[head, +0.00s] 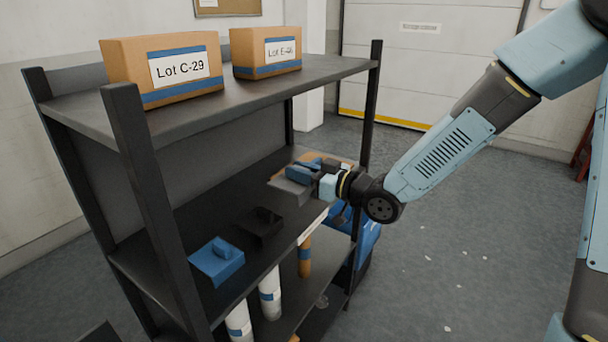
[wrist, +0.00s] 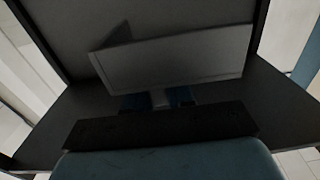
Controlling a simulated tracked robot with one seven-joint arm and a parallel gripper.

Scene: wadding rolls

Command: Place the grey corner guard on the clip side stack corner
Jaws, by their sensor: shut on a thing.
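The grey corner guard (head: 289,188) is in my gripper (head: 305,174), over the right part of the middle shelf (head: 190,213) in the head view. In the wrist view the guard (wrist: 180,56) is a broad, slightly tilted grey plate, with my gripper's blue fingertips (wrist: 158,98) shut at its lower edge. A tan flat thing (head: 343,161) shows partly behind my gripper. I cannot tell whether it is the stack or whether the guard touches anything. No clip can be made out.
A blue guard-like piece (head: 216,262) and a black one (head: 262,223) lie on the middle shelf's left part. Boxes Lot C-29 (head: 165,70) and another lot (head: 267,52) stand on top. White rolls (head: 269,295) and an orange-brown roll (head: 304,258) stand below. Dark posts (head: 146,190) bound the shelf.

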